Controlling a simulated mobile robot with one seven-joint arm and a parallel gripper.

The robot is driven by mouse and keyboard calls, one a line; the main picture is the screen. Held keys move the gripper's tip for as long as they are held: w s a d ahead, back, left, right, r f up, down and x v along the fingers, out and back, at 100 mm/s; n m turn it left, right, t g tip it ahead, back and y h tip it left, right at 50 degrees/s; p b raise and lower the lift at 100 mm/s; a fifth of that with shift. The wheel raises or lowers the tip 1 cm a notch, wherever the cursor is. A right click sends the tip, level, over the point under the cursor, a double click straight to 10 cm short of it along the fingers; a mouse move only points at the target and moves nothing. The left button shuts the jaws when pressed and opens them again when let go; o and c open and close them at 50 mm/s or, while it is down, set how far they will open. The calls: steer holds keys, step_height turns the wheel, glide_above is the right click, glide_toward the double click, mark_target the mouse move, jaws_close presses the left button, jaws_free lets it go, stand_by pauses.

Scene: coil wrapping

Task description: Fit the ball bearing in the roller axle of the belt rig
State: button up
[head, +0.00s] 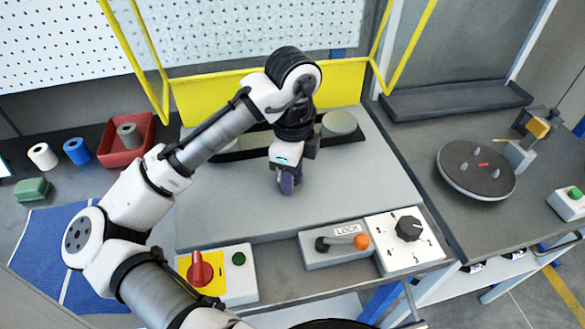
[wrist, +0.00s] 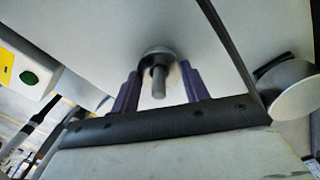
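My gripper (head: 287,185) points down over the grey deck (head: 370,195) of the belt rig. Its purple fingers stand apart in the wrist view (wrist: 158,85). Between them is a metal pin with a round grey collar (wrist: 156,52) at its far end. The collar's sides come close to both fingers; I cannot tell whether they touch. I cannot tell whether the collar is the ball bearing. One light roller (head: 340,123) with a dark belt stands behind my gripper to the right; it also shows in the wrist view (wrist: 298,92). My arm hides the belt's left part.
A red bin (head: 125,160) holding a grey spool and several loose spools are at left. A yellow frame (head: 215,100) stands behind the deck. A round turntable (head: 475,172) is right.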

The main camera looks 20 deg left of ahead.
steer(key=o, duration=0.4)
steer(key=shift+r, duration=0.1)
step_height(320, 180, up, 14)
stand_by(0.4)
steer(key=shift+s+f, duration=0.1)
steer(key=shift+f, duration=0.1)
